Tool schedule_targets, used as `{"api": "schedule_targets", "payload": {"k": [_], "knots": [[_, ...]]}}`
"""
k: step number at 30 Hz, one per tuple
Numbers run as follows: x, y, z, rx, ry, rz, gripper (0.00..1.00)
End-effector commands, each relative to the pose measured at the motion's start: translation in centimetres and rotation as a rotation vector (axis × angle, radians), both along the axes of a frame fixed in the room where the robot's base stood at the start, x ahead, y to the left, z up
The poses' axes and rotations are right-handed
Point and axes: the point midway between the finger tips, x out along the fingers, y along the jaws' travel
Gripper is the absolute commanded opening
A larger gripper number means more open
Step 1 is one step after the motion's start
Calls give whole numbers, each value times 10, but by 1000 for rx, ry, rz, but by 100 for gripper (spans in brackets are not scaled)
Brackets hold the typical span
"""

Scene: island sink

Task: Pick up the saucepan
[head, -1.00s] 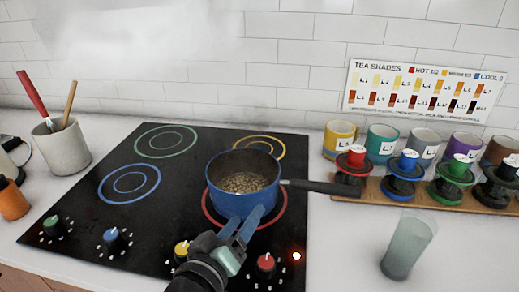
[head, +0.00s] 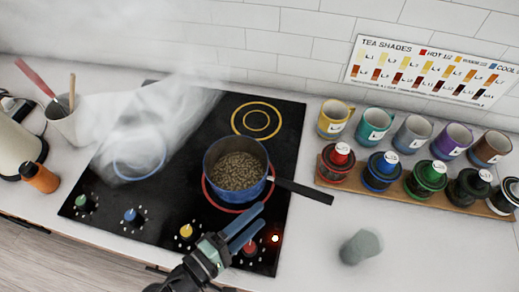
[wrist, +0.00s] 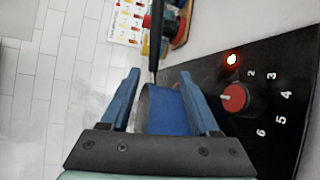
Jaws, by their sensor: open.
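The blue saucepan (head: 236,197) sits on the red-ringed burner at the right of the black cooktop. Brown grains fill its inside. Its black handle (head: 305,191) points to the right. My gripper (head: 258,220) is open and empty at the near side of the pan, below the handle's base. In the wrist view the pan's blue wall (wrist: 168,112) shows between the two blue fingers (wrist: 160,76), and the dark handle (wrist: 155,42) runs up past the fingertips. I cannot tell whether a finger touches the pan.
The cooktop (head: 190,215) has several knobs along its near edge; a red light glows at its right corner. White vapour covers the left burners. A wooden rack (head: 330,185) of coloured lidded containers stands right of the handle, mugs behind. A greenish cup (head: 361,246) stands nearer.

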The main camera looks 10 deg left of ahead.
Motion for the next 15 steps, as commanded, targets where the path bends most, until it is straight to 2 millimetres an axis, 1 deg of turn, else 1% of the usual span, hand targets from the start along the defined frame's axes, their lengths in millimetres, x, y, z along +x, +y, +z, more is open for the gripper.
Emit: {"api": "schedule_targets", "payload": {"k": [2,9,12,15], "knots": [[7,-5,0,-7,-1,-2,62],[45,-29,-6,-2,-1,-4,62],[57,-35,-8,-3,-1,-2,62],[62,-38,-10,-2,0,-1,62]]}}
